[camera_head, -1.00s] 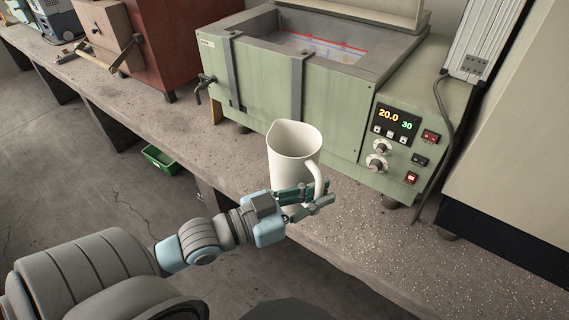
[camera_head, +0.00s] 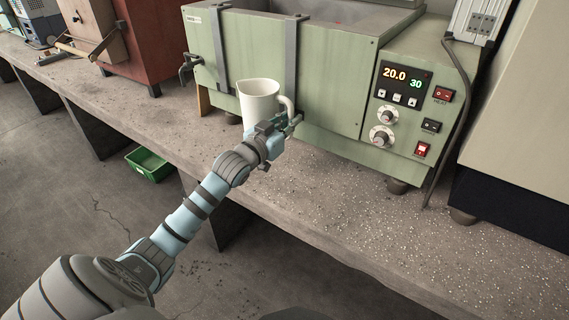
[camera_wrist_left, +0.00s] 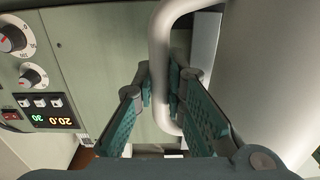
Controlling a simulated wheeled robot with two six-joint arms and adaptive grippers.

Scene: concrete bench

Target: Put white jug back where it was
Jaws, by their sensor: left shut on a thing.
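The white jug (camera_head: 259,102) is upright in front of the green water bath, near the bench's front part. Its handle (camera_head: 287,104) points right. My left gripper (camera_head: 291,119) is shut on the handle, and its wrist hides the jug's lower right side. In the left wrist view the two fingers (camera_wrist_left: 160,88) close around the white handle (camera_wrist_left: 161,50), with the jug's body (camera_wrist_left: 270,70) at the right. I cannot tell whether the jug's base touches the bench. My right gripper is not in view.
The green water bath (camera_head: 335,70) stands close behind the jug, with its control panel (camera_head: 403,88) at right. The concrete bench (camera_head: 370,215) is clear in front and to the right. A red-brown cabinet (camera_head: 150,40) stands left. A green bin (camera_head: 148,165) is on the floor.

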